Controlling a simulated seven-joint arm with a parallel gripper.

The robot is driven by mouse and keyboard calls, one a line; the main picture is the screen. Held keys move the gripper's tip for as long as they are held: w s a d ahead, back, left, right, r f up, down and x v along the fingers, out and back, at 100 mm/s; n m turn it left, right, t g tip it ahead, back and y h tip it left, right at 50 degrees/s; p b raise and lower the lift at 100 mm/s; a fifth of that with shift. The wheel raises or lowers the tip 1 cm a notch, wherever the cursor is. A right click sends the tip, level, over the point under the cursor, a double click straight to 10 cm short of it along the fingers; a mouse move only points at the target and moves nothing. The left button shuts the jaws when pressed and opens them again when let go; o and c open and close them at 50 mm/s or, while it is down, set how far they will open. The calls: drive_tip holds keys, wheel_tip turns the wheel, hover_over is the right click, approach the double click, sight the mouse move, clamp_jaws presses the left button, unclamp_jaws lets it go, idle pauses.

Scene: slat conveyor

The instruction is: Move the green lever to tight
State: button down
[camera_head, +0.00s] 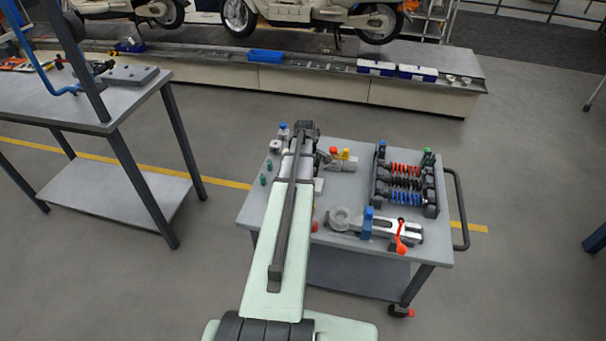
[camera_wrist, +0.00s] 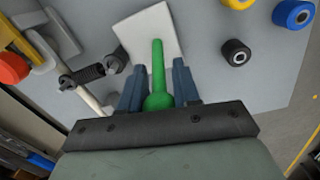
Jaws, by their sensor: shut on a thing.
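The green lever (camera_wrist: 157,85) shows in the wrist view as a slim rod with a thick rounded base near my palm. My gripper (camera_wrist: 156,72) has its two blue fingers on either side of the lever and is shut on it. A white plate (camera_wrist: 145,28) lies on the grey top beyond the lever's thin end. No tight mark can be read. In the head view my arm reaches over the left part of a grey cart (camera_head: 345,148) and hides the lever and my fingertips.
A device with a yellow block (camera_wrist: 38,50) and a red knob (camera_wrist: 12,68) stands close on the left in the wrist view. A dark roller (camera_wrist: 235,52) is at right. In the head view a spring rack (camera_head: 405,180) and a blue-and-silver clamp (camera_head: 368,224) occupy the cart's right side.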

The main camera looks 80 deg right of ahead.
drive_tip(key=s+t, duration=0.1)
drive_tip(key=t, duration=0.1)
drive_tip(key=s+t, duration=0.2)
drive_tip(key=shift+d+r+t, duration=0.1)
drive_tip(key=shift+r+t, duration=0.05)
drive_tip(key=shift+t, duration=0.25)
drive_tip(key=s+t, duration=0.2)
drive_tip(key=t, duration=0.1)
drive_tip(key=shift+f+t, duration=0.3)
drive_tip(key=shift+f, duration=0.05)
drive_tip(key=shift+s+f, duration=0.15)
drive_tip(key=shift+s, duration=0.2)
drive_tip(key=c, duration=0.8)
unclamp_jaws()
drive_tip(key=v, duration=1.3)
drive_tip(key=shift+s+r, duration=0.2)
drive_tip(key=shift+r, duration=0.05)
